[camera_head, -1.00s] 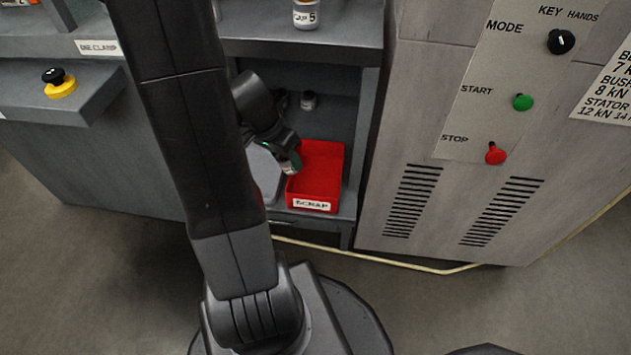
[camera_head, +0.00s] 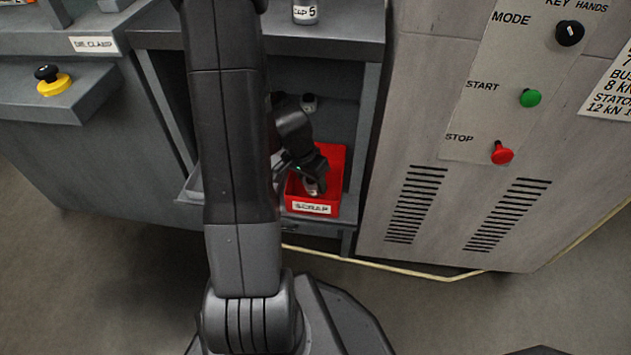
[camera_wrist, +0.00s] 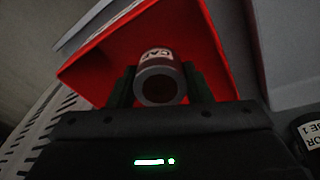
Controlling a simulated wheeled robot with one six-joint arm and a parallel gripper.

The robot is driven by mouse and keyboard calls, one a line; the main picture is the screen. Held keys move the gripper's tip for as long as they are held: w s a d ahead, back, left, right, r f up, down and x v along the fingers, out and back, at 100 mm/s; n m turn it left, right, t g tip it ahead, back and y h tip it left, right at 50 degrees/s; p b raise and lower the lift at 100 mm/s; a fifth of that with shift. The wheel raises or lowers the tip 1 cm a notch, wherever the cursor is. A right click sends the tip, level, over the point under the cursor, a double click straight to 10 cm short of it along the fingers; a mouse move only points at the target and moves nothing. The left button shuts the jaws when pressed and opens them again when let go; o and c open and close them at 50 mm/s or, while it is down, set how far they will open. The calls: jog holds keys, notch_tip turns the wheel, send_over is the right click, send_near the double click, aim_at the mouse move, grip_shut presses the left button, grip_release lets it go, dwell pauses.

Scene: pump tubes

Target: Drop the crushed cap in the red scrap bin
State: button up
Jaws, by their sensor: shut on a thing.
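The crushed cap (camera_wrist: 160,78) is a small grey and brown cylinder with a white label, seen end-on in the wrist view. My gripper (camera_head: 314,183) is shut on it, one finger on each side. The red scrap bin (camera_head: 311,209) has a SCRAP label on its front and stands on the lower shelf. In the head view my gripper and the cap are over the bin's opening. In the wrist view the bin (camera_wrist: 215,45) lies behind the cap. I cannot tell how far the cap is above the bin floor.
A small dark container (camera_head: 309,103) stands behind the bin on the shelf. A bottle (camera_head: 305,12) stands on the upper shelf. A grey panel with a green start button (camera_head: 530,97) and red stop button (camera_head: 502,153) is to the right.

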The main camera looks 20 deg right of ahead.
jog(key=shift+d+y+p, duration=0.35)
jog(key=shift+d+y, duration=0.1)
jog(key=shift+y, duration=0.55)
jog(key=shift+d+r+y, duration=0.1)
jog(key=shift+y, duration=0.2)
jog(key=shift+f+b, duration=0.45)
jog(key=shift+f, duration=0.35)
jog(key=shift+f, duration=0.15)
jog(key=o, duration=1.2)
jog(key=shift+c, duration=0.2)
